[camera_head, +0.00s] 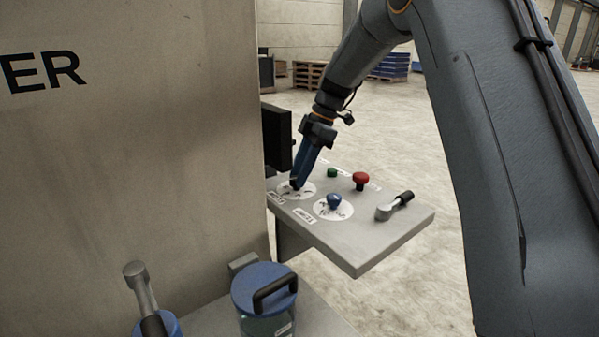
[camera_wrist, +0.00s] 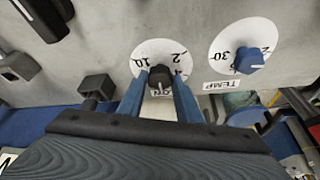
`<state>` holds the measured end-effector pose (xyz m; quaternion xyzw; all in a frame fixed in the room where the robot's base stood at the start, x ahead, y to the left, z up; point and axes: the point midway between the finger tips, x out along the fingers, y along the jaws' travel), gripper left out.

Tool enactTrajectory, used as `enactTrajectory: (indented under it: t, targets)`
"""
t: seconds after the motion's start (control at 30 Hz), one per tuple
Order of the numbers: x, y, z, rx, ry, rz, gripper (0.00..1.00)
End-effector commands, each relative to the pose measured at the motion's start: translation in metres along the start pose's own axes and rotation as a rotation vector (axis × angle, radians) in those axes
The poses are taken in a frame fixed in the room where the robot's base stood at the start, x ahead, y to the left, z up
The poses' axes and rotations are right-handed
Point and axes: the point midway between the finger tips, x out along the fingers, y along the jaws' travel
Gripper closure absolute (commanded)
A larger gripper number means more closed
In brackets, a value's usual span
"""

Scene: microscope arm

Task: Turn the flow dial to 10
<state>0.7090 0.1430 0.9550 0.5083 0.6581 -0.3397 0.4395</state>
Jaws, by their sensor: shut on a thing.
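The flow dial's white disc (camera_head: 309,190) lies on the grey panel in the head view, with my gripper (camera_head: 296,183) reaching down onto it. In the wrist view the disc (camera_wrist: 147,52) carries black numbers, with 10 at the left and 2 and 4 at the right. Its dark knob (camera_wrist: 160,75) sits between the two blue fingers of my gripper (camera_wrist: 160,80), which is shut on it. The label below the knob is partly hidden. I cannot tell which number the knob points to.
The TEMP dial's blue knob (camera_head: 334,201) is close beside the flow dial. A green button (camera_head: 332,172), a red mushroom button (camera_head: 361,179) and a lever (camera_head: 394,207) stand on the same panel. A dark screen (camera_head: 277,137) rises behind its left end. A blue-lidded container (camera_head: 262,300) is nearer.

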Motion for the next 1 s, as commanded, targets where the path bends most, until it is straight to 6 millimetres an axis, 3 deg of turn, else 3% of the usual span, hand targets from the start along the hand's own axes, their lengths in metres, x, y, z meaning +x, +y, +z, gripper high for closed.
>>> enactTrajectory:
  t: [1.0]
  targets:
    - [0.0, -0.0084, -0.0018, 0.656, 0.0, 0.27, 0.91]
